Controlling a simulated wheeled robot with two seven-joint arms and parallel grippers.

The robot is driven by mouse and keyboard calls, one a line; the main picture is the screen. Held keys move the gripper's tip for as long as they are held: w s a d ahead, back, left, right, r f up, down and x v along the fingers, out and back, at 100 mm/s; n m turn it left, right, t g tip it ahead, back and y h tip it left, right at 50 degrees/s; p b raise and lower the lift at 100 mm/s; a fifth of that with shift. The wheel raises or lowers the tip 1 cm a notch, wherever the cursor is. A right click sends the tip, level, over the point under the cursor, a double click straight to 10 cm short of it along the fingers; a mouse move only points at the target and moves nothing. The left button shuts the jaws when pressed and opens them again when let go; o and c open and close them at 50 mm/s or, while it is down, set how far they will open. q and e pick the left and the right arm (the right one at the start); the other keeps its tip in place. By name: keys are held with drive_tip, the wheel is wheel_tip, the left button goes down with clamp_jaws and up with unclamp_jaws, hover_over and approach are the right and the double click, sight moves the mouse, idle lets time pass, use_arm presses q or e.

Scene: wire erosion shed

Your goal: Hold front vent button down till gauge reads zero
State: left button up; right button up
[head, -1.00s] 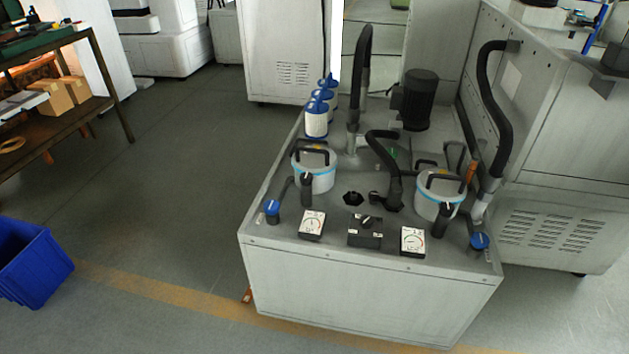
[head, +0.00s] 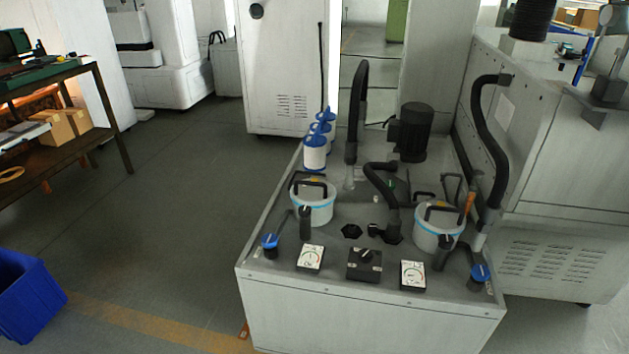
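A grey filter unit stands in front of me with two white canisters, each with a blue band: the left canister (head: 313,202) and the right canister (head: 438,226). Two white dial gauges sit at its front edge, the left gauge (head: 311,257) and the right gauge (head: 413,275). Their needles are too small to read. A dark box with a black knob (head: 364,264) lies between them. Blue-topped fittings stand at the left (head: 270,243) and right (head: 481,274) corners. I cannot tell which part is the front vent button. Neither gripper is in view.
Black hoses (head: 380,190) and a dark motor (head: 412,130) rise behind the canisters. A large grey machine (head: 560,170) stands at the right. A blue bin (head: 28,295) and a shelf table (head: 80,120) are at the left. The floor between is clear.

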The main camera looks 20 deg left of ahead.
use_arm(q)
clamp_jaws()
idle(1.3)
